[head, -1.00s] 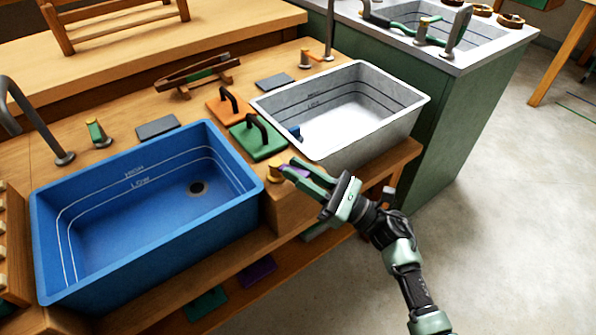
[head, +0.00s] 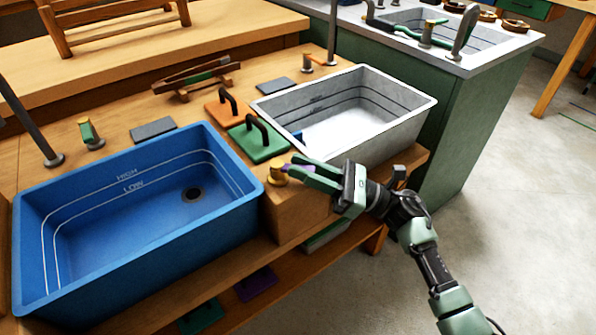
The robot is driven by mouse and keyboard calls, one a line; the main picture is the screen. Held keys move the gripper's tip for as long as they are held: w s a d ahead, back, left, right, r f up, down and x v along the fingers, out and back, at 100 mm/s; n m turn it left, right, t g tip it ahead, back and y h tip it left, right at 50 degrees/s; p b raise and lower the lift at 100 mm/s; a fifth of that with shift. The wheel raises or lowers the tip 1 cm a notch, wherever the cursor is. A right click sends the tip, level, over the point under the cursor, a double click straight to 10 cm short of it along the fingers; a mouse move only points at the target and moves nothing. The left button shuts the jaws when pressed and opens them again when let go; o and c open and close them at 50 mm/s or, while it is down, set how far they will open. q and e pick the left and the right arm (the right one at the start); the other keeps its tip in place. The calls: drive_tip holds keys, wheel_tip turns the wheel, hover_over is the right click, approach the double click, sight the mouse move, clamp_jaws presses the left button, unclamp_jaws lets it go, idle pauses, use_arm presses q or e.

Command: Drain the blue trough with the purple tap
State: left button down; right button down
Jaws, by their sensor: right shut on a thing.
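My left gripper is not in view.
A white trough (head: 420,125) stands just right of and behind my right gripper. Green (head: 270,152) and orange (head: 216,112) plates with dark handles lie between the troughs. A spout (head: 35,130) rises behind the blue trough. The floor at right is clear.

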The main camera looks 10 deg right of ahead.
drive_tip(key=c, duration=1.3)
unclamp_jaws()
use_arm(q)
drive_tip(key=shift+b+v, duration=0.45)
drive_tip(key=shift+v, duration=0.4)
use_arm(e)
drive_tip(key=shift+v, duration=4)
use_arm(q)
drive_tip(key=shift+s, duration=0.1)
